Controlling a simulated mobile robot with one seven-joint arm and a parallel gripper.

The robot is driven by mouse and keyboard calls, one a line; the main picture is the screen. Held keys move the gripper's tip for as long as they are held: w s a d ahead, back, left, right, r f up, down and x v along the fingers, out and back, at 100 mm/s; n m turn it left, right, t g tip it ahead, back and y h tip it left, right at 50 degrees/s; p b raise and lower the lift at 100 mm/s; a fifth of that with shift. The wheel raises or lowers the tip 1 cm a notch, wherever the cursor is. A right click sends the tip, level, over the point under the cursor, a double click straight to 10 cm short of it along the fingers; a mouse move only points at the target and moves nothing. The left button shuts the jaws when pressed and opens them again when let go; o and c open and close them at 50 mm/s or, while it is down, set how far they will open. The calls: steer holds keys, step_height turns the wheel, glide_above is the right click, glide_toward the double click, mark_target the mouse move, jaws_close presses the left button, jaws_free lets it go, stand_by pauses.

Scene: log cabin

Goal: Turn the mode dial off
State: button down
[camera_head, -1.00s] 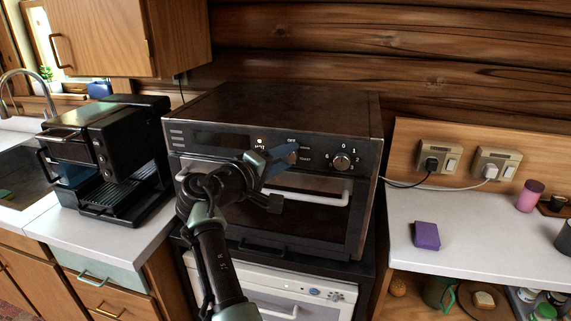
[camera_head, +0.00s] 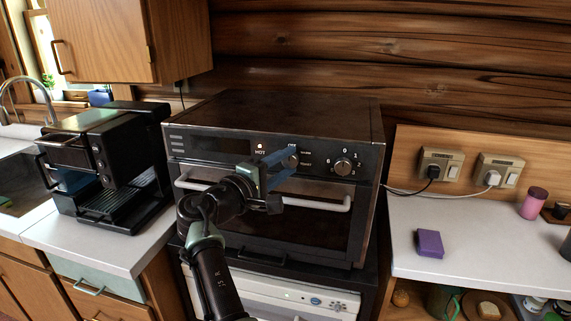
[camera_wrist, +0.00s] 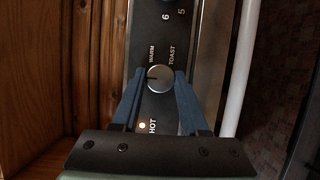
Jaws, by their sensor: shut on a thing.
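The black oven (camera_head: 290,110) has a front panel with a small round silver mode dial (camera_wrist: 160,78), between the lamp marked HOT and the words WARM and TOAST. In the head view the mode dial (camera_head: 293,160) is partly hidden by my fingers. My gripper (camera_wrist: 157,76) has its two blue fingertips on opposite sides of the dial, closed on it. A dark mark on the dial's face appears to point left in the wrist view. My gripper (camera_head: 282,158) reaches the panel from the front left.
A second knob (camera_head: 343,166) with numbers sits right of the dial. The oven's white handle bar (camera_head: 318,203) runs below. A coffee machine (camera_head: 105,165) stands left; a purple sponge (camera_head: 429,243) lies on the right counter.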

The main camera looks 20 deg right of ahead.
steer(key=c, duration=0.7)
jaws_free()
steer(key=shift+a, duration=0.1)
steer(key=b+v, duration=0.1)
steer(key=v, duration=1.1)
steer(key=shift+s+a+b, duration=0.25)
steer(key=shift+a+b, duration=0.05)
steer(key=shift+b, duration=0.1)
